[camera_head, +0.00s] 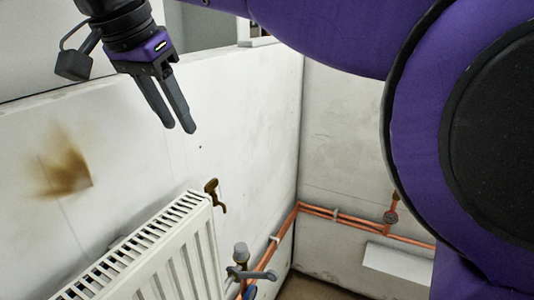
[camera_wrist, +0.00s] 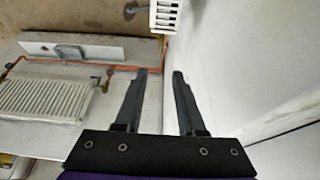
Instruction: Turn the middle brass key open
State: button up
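One brass key (camera_head: 213,194) shows in the head view, at the top right corner of the white radiator (camera_head: 160,250) by the wall. I cannot tell whether it is the middle one. My gripper (camera_head: 179,127) is above and to the left of this key, well apart from it. In the wrist view its two fingers (camera_wrist: 160,74) stand apart with nothing between them. The wrist view shows part of a white radiator (camera_wrist: 165,15) at the top, but no brass key that I can make out clearly.
A grey valve with a lever (camera_head: 250,273) stands beside the radiator's right end. Another radiator (camera_wrist: 45,98) shows at left in the wrist view. Space around my gripper is clear.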

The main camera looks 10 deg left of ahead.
aim_at(211, 182)
jog(key=b+x, duration=0.3)
jog(key=x, duration=1.2)
jog(key=shift+d+f, duration=0.1)
jog(key=shift+f, duration=0.15)
grip_shut()
